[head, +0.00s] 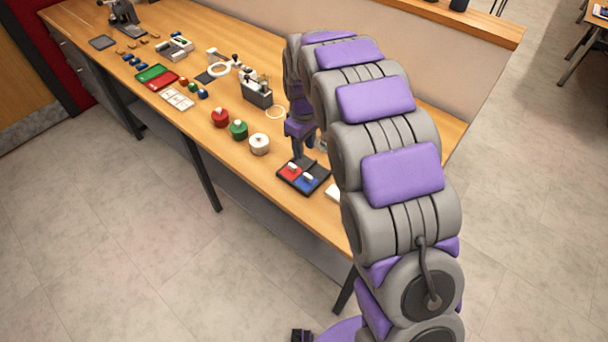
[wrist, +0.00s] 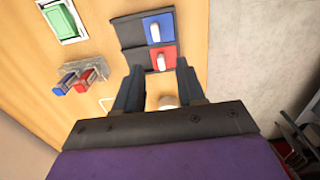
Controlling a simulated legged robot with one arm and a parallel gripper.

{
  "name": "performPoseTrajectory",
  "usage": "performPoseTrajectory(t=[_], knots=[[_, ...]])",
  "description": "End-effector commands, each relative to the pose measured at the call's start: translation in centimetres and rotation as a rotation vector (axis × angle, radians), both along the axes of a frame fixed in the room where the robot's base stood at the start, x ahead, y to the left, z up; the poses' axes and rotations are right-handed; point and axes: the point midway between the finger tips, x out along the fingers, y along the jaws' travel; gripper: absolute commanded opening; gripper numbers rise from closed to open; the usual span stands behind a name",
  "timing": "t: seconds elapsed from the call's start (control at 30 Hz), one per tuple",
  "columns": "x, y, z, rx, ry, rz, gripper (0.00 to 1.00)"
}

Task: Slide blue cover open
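The blue cover (head: 308,185) is a small slab with a white handle, lying beside the red cover (head: 289,172) on a black base (head: 318,170). In the wrist view the blue cover (wrist: 167,20) is at the top, beyond the red cover (wrist: 171,50), with the black base (wrist: 131,32) showing to their left. My gripper (wrist: 159,82) is open, its two dark fingers apart with nothing held between them. The fingertips appear just short of the red cover, and the blue cover is farther off. In the head view my gripper (head: 304,147) is behind the base, partly hidden by my arm.
Red (head: 220,117), green (head: 239,129) and white (head: 259,144) knobbed pots stand left of the base. A white block (head: 333,193) is at its right, partly hidden. The wrist view shows a clear holder (wrist: 95,70) and a green-and-white item (wrist: 64,20).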

Motion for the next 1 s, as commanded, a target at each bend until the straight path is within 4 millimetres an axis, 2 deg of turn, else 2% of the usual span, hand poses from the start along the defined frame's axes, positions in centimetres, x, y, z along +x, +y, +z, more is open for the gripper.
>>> performPoseTrajectory(t=[0.03,0.17,0.5,0.7,1.0], knots=[[-0.1,-0.3,-1.2,0.002,0.004,-0.002,0.39],[-0.1,-0.6,-3.8,0.004,0.003,-0.003,0.39],[-0.1,0.1,-10.2,-0.003,0.004,-0.002,0.39],[-0.1,-0.1,-12.1,-0.001,0.001,-0.002,0.39],[-0.1,-0.4,-12.5,0.004,0.0,-0.004,0.39]])
